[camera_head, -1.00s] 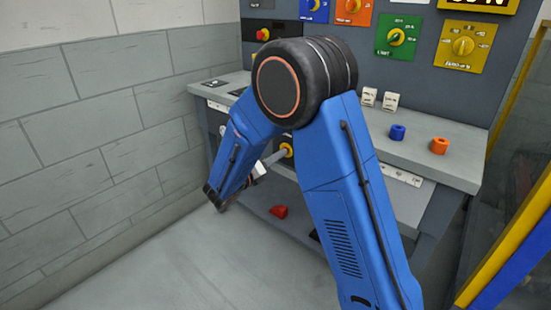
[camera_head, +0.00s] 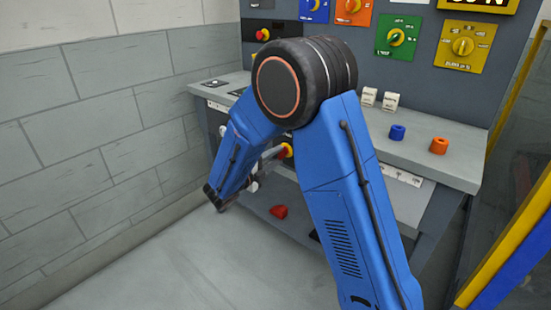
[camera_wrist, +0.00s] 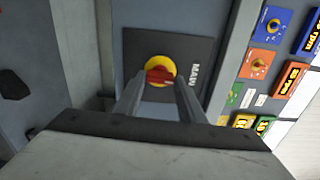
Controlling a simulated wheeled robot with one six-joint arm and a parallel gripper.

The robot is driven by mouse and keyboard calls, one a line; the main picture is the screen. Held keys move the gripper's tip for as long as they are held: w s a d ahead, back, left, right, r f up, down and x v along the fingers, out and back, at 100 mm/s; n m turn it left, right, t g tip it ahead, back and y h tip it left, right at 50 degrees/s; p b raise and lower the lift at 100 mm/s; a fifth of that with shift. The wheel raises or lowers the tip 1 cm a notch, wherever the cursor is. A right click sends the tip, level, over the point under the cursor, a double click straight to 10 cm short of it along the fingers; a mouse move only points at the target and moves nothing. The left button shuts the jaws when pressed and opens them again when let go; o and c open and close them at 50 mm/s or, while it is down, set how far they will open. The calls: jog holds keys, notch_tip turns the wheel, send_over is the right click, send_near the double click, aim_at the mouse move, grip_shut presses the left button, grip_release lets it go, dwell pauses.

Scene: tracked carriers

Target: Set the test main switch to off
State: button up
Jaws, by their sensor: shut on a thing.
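The main switch shows in the wrist view as a red handle (camera_wrist: 159,76) on a yellow disc, on a dark plate (camera_wrist: 195,66) lettered MAIN. In the head view the switch (camera_head: 287,151) is a small red and yellow spot on the bench front, partly hidden by my arm. My gripper (camera_wrist: 161,80) is shut on the red handle, a finger on each side of it. The handle lies roughly across the picture in the wrist view, slightly tilted. In the head view my gripper (camera_head: 274,153) is mostly hidden behind my blue arm.
The bench top (camera_head: 430,166) holds a blue ring (camera_head: 398,132), an orange ring (camera_head: 439,146) and white blocks (camera_head: 390,101). Coloured knob panels stand behind. A red piece (camera_head: 279,211) lies on the lower shelf. A block wall (camera_head: 90,120) is at left, a yellow-blue frame at right.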

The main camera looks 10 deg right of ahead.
dwell(0.4)
jog(key=o, duration=1)
jog(key=shift+o, duration=0.2)
jog(key=shift+a, duration=0.1)
jog(key=v, duration=1.7)
jog(key=shift+s, duration=0.15)
jog(key=shift+a, duration=0.1)
